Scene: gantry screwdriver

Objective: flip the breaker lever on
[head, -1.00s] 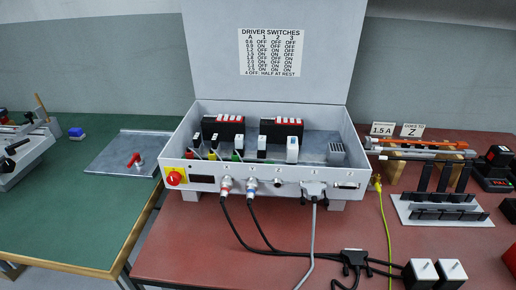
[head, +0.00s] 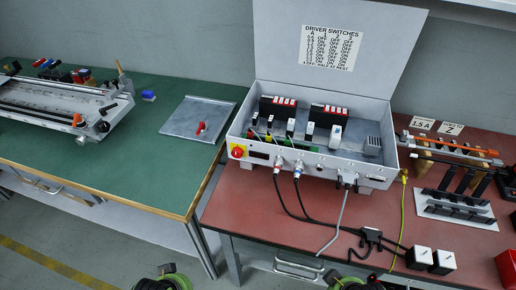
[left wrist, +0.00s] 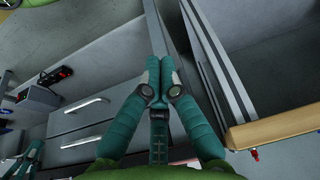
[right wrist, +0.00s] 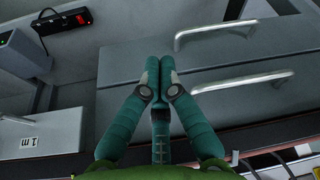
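The open grey control box (head: 305,162) stands on the red table with its lid up. Inside is a row of small modules, with a white module (head: 335,135) to the right of several black-and-white ones (head: 308,131). I cannot make out which part is the breaker lever or how it is set. My left gripper (left wrist: 160,62) is shut and empty, low by the table fronts. My right gripper (right wrist: 153,65) is shut and empty, facing drawer fronts with handles. Neither is near the box.
A black rack (head: 455,205) stands at right. The green table (head: 110,150) at left holds a metal plate (head: 196,118) and a linear rig (head: 60,102).

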